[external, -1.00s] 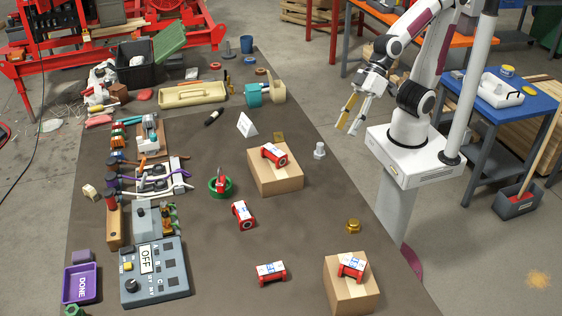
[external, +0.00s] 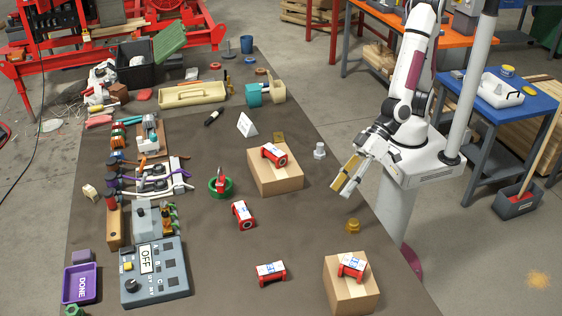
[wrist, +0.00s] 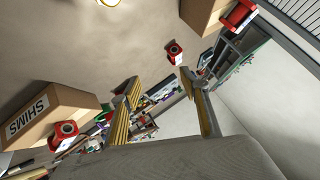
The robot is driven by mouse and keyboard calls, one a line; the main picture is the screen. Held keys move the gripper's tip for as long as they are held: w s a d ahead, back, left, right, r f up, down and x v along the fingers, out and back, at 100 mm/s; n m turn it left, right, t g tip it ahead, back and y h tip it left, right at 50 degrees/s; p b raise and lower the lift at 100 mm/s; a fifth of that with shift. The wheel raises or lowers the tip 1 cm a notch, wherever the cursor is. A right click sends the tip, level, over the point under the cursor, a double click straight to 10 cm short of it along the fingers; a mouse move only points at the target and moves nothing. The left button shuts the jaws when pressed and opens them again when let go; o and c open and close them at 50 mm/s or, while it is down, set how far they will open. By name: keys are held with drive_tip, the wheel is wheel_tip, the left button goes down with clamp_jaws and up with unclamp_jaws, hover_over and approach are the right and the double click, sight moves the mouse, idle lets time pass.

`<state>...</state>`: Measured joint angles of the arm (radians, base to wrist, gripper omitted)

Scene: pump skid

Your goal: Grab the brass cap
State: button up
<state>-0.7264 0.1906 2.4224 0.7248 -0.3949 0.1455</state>
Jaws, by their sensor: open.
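The brass cap (external: 353,226) sits on the brown table top near its right edge, between the two cardboard boxes. In the wrist view a brass-coloured round edge, likely the cap (wrist: 108,2), shows cut off at the top of the picture. My gripper (external: 342,189) is open and empty, its yellow-padded fingers pointing down and left at the table's right edge. It is above and behind the cap, apart from it. In the wrist view the two fingers (wrist: 159,78) stand apart with nothing held between them.
A cardboard box (external: 275,178) with a red-and-white part on top stands left of my gripper. Another box (external: 343,291), topped likewise, stands in front of the cap. A grey hex-headed part (external: 319,150) stands behind. The table around the cap is clear.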

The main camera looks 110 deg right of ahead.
sight(356, 221)
drive_tip(key=s+a+f+t+h, duration=0.1)
drive_tip(key=f, duration=0.2)
drive_tip(key=s+a+f+t+h, duration=0.1)
drive_tip(key=f, duration=0.3)
drive_tip(key=s+a+f+t+h, duration=0.1)
drive_tip(key=f, duration=0.2)
drive_tip(key=shift+f, duration=0.2)
drive_tip(key=shift+s+d+f+t+h, duration=0.15)
drive_tip(key=shift+s+f+t, duration=0.25)
drive_tip(key=shift+s+t, duration=0.2)
drive_tip(key=shift+s+f+t+h, duration=0.15)
drive_tip(key=shift+s+f+t, duration=0.2)
drive_tip(key=shift+s+t, duration=0.2)
drive_tip(key=s, duration=0.1)
drive_tip(key=s+f+n+t, duration=0.1)
drive_tip(key=s, duration=0.1)
drive_tip(key=s+n, duration=0.1)
drive_tip(key=s, duration=0.1)
drive_tip(key=shift+s+d+f+t, duration=0.25)
drive_tip(key=shift+f, duration=0.15)
drive_tip(key=shift+s+d+n+t, duration=0.1)
drive_tip(key=shift+s+n+t, duration=0.2)
drive_tip(key=shift+s, duration=0.3)
drive_tip(key=shift+w, duration=0.1)
drive_tip(key=shift+w+f, duration=0.2)
drive_tip(key=shift+w, duration=1)
drive_tip(key=shift+w+f, duration=0.25)
drive_tip(key=shift+w, duration=1.05)
drive_tip(key=shift+w+f, duration=0.2)
drive_tip(key=shift+w, duration=1.05)
